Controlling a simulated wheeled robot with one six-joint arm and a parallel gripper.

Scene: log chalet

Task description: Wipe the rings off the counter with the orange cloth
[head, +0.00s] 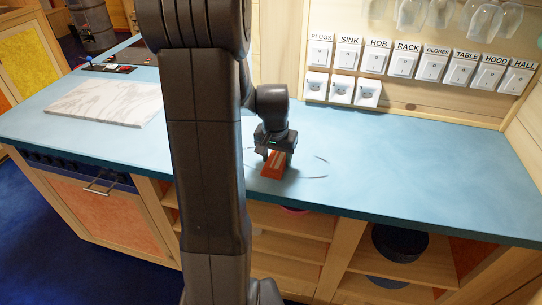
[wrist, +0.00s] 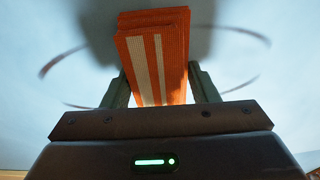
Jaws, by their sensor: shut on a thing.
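The orange cloth (head: 274,165) is a folded pad with pale stripes, at the front part of the blue counter (head: 430,155). My gripper (head: 275,150) is shut on it from above; in the wrist view the cloth (wrist: 152,60) sits between the two fingers (wrist: 160,88). The cloth is at the counter surface; I cannot tell whether it touches. Thin dark ring marks (head: 318,177) show on the counter around the cloth. In the wrist view one arc (wrist: 60,60) lies left of the cloth and another (wrist: 250,35) right. The cloth and gripper hide part of the marks.
A white marble board (head: 105,102) lies at the left of the counter. Labelled switches and sockets (head: 400,65) are on the back wall, with glasses (head: 440,12) hanging above. The counter's right side is clear. Open shelves below hold a dark pot (head: 400,242).

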